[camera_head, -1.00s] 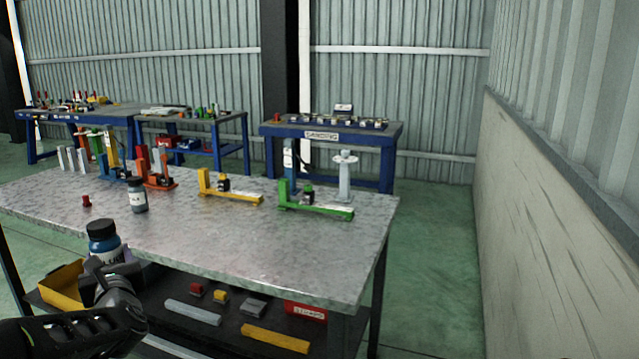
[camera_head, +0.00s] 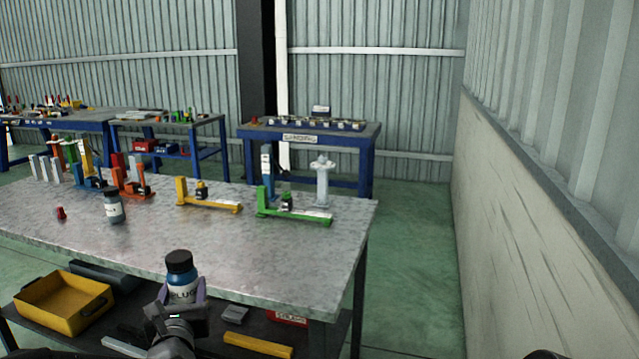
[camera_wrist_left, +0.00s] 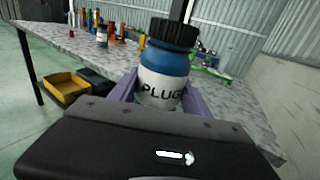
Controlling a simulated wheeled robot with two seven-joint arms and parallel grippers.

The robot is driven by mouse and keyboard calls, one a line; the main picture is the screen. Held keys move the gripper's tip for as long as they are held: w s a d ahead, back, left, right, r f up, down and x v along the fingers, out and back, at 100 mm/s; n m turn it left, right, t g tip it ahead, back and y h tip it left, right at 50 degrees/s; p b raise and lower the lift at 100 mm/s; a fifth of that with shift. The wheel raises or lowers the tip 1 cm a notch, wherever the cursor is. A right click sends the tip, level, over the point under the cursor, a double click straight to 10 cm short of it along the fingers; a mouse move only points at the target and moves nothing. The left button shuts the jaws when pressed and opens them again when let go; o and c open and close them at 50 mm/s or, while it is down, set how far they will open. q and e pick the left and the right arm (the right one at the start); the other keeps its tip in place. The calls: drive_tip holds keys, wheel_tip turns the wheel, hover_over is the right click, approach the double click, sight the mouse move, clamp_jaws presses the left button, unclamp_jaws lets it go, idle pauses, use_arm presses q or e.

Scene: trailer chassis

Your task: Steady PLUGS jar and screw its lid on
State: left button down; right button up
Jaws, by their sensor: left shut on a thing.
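The PLUGS jar (camera_head: 182,290) is blue with a white label and stands upright in my left gripper (camera_head: 181,297), in front of the grey bench's near edge. Its black lid (camera_head: 179,262) sits on top; I cannot tell how tightly. In the left wrist view the jar (camera_wrist_left: 160,90) is between the purple fingers of the left gripper (camera_wrist_left: 160,98), its label facing the camera, with the ribbed black lid (camera_wrist_left: 173,33) above. My right gripper is not seen.
On the grey bench (camera_head: 250,240) stand another dark-capped jar (camera_head: 114,208), a small red part (camera_head: 61,213), a yellow fixture (camera_head: 208,203) and a green one (camera_head: 292,212). A yellow bin (camera_head: 65,305) is on the lower shelf. The bench's near right area is clear.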

use_arm(q)
drive_tip(key=s+d+f+m+h+p, duration=0.2)
drive_tip(key=s+d+f+h+p, duration=0.2)
drive_tip(key=d+f, duration=0.4)
drive_tip(key=shift+d+f+m, duration=0.25)
drive_tip(key=shift+f+m, duration=0.05)
drive_tip(key=shift+f, duration=0.05)
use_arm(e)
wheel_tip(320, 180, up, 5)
use_arm(q)
drive_tip(key=shift+s, duration=0.1)
drive_tip(key=s+d+f+m+g+h, duration=0.2)
drive_tip(key=s+d+f+m+h, duration=0.1)
drive_tip(key=d, duration=0.4)
drive_tip(key=s+d+f+m+g+h, duration=0.1)
drive_tip(key=s+d+f+m+h, duration=0.2)
drive_tip(key=s+d+m+h, duration=0.2)
drive_tip(key=s+d+h, duration=0.2)
drive_tip(key=d+h, duration=0.1)
drive_tip(key=shift+s+d+f+g+h, duration=0.25)
drive_tip(key=shift+s+f+g+h, duration=0.05)
drive_tip(key=shift+f+g, duration=0.1)
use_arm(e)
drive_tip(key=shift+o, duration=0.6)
